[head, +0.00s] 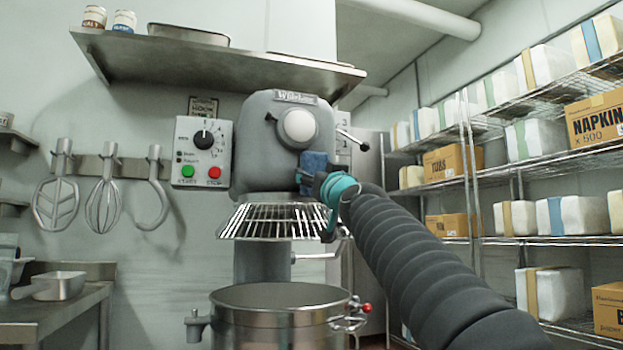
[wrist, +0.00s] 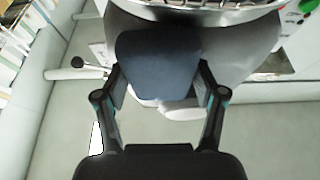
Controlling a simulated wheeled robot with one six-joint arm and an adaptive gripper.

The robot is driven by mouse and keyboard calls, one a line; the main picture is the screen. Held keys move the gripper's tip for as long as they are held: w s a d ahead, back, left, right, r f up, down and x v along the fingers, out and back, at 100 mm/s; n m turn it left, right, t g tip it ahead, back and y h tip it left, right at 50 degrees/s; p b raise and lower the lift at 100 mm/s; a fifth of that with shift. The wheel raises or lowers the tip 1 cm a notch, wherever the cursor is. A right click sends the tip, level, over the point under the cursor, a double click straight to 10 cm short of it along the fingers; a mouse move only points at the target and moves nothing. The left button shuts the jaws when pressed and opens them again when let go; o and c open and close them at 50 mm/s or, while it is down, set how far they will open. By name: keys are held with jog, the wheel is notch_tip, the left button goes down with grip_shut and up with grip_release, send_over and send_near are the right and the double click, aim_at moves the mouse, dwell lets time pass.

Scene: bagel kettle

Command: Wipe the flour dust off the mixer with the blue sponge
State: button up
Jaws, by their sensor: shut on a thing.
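The mixer (head: 262,122) is a large grey machine in the middle of the head view, with a round pale hub on its front. My gripper (head: 318,178) is at the lower right of the mixer head. It is shut on the blue sponge (head: 312,161), which is against or very close to the mixer's surface; contact cannot be told for sure. In the wrist view the sponge (wrist: 158,62) sits between both fingers of my gripper (wrist: 160,88), with the grey mixer body (wrist: 235,50) behind it. I cannot make out flour dust clearly on the mixer.
A wire bowl guard (head: 270,220) is just below the sponge, above a steel bowl (head: 280,300). A lever with a black knob (head: 364,146) sticks out right of the mixer head. Stocked shelving (head: 530,185) stands right.

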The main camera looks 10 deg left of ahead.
jog(key=shift+d, duration=0.1)
dwell(0.3)
jog(key=s+d, duration=0.4)
jog(key=s, duration=0.2)
jog(key=shift+s, duration=0.35)
dwell(0.6)
